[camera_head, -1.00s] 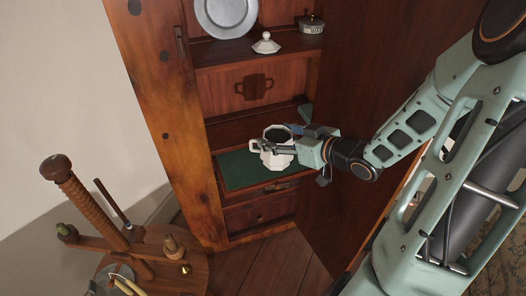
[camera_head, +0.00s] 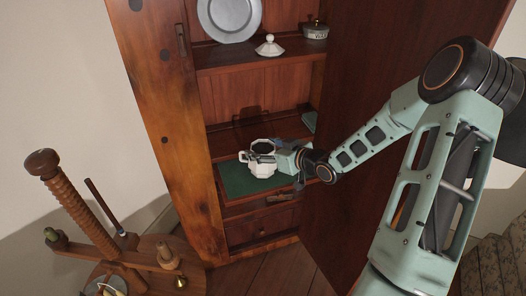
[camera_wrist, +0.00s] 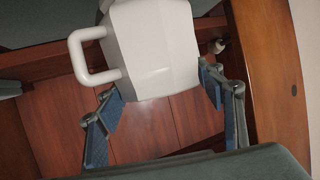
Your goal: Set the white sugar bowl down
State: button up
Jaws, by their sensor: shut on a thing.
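The white sugar bowl (camera_head: 262,165) is faceted and open-topped, with a side handle. In the head view it appears upright, over or on the green-lined ledge (camera_head: 232,183) of the cabinet; I cannot tell whether its base touches. My gripper (camera_head: 278,159) reaches in from the right and is shut on the bowl. In the wrist view the bowl (camera_wrist: 155,50) sits between the two blue-padded fingers of my gripper (camera_wrist: 160,98), its handle pointing left. The bowl's white lid (camera_head: 269,46) stands apart on the shelf above.
A pewter plate (camera_head: 230,18) and a small lidded pot (camera_head: 314,30) are on the upper shelf (camera_head: 225,58). The open cabinet door (camera_head: 350,110) stands close to my arm on the right. A wooden stand (camera_head: 130,262) is at lower left. The ledge left of the bowl is clear.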

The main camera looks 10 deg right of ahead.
jog(key=shift+f, duration=0.2)
jog(key=o, duration=1.5)
jog(key=shift+r, duration=0.2)
jog(key=p+v, duration=0.2)
jog(key=v, duration=1)
jog(key=shift+s+f+p, duration=0.1)
jog(key=shift+f+p, duration=0.05)
jog(key=shift+p, duration=0.25)
